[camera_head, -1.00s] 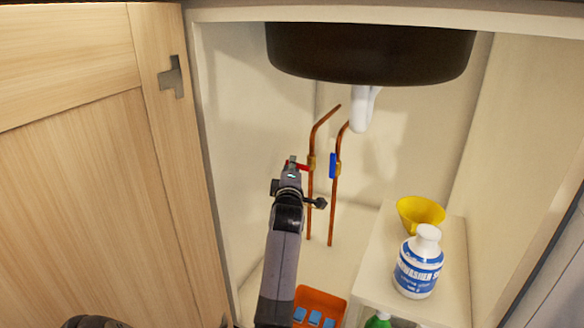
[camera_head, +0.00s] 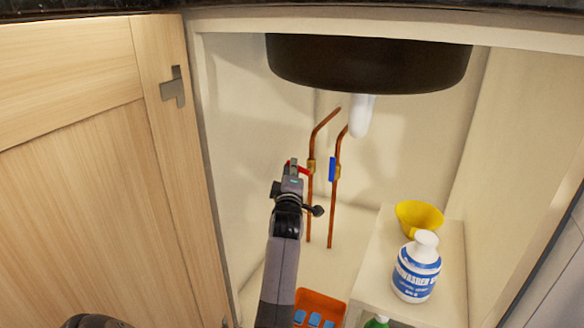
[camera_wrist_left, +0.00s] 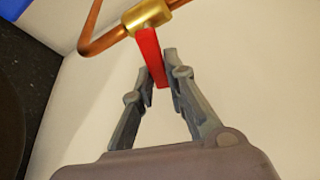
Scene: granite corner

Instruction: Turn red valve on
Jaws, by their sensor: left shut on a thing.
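The red valve handle (camera_head: 303,169) sits on the left copper pipe in the cabinet, below the sink basin. In the left wrist view the red handle (camera_wrist_left: 149,56) sticks out from a brass fitting (camera_wrist_left: 145,15). My left gripper (camera_head: 293,168) is at this handle, and in the wrist view its two fingers (camera_wrist_left: 160,70) are on either side of the handle's free end, shut on it. The gripper hides part of the handle in the head view. The right gripper is not in view.
A blue valve handle (camera_head: 333,169) is on the right copper pipe, close beside the red one. A dark sink basin (camera_head: 368,62) hangs above. A white bottle (camera_head: 416,270) and yellow bowl (camera_head: 419,216) stand on a shelf at right. An orange tray (camera_head: 322,300) lies below.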

